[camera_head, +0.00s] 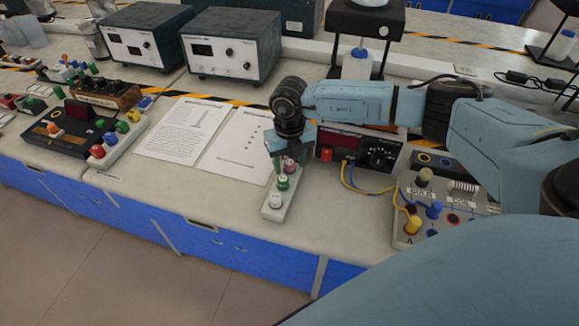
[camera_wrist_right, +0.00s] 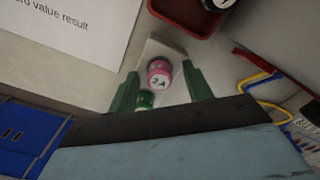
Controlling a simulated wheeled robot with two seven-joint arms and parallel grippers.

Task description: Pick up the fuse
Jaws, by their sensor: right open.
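A pale rack (camera_head: 272,213) near the table's front edge holds small round-capped fuses in a row. A pink-capped fuse (camera_head: 289,165) is at its far end, a green one (camera_head: 283,182) in the middle and a white one (camera_head: 276,201) nearest the edge. In the right wrist view the pink fuse (camera_wrist_right: 160,73) reads "2 A", and the green fuse (camera_wrist_right: 146,99) is partly hidden by my gripper body. My right gripper (camera_head: 290,154) is open above the rack's far end. Its fingers (camera_wrist_right: 160,72) stand either side of the pink fuse, with visible gaps. My left gripper is not in view.
Printed sheets (camera_head: 186,128) lie left of the rack. A meter box (camera_head: 358,150) with yellow and blue wires stands to the right, near a circuit board (camera_head: 440,205). A red tray (camera_wrist_right: 190,14) shows beyond the rack. Two power supplies (camera_head: 232,45) stand behind.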

